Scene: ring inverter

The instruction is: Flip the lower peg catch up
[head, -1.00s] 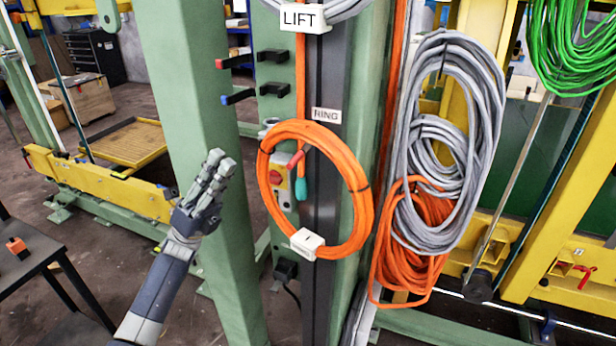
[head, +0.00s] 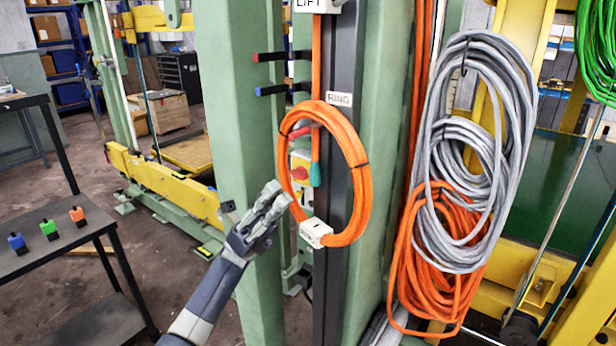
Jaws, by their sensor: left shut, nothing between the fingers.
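Two dark pegs stick out to the left beside the green post: an upper peg with a red tip (head: 268,57) and a lower peg with a blue tip (head: 272,90). The lower peg's tip looks roughly in line with its rod; no separate catch can be made out. My left gripper (head: 277,196) is shut and empty, below the pegs and just left of the hanging orange cable ring (head: 357,180). It appears to be in front of the green post, apart from the pegs. My right gripper is not in view.
A white block (head: 315,233) is on the ring's lower part. A red-and-yellow switch (head: 299,172) sits behind the ring. Grey cable coils (head: 470,130) hang at right. A dark table (head: 60,232) with small coloured blocks stands at left. Open floor lies between table and post.

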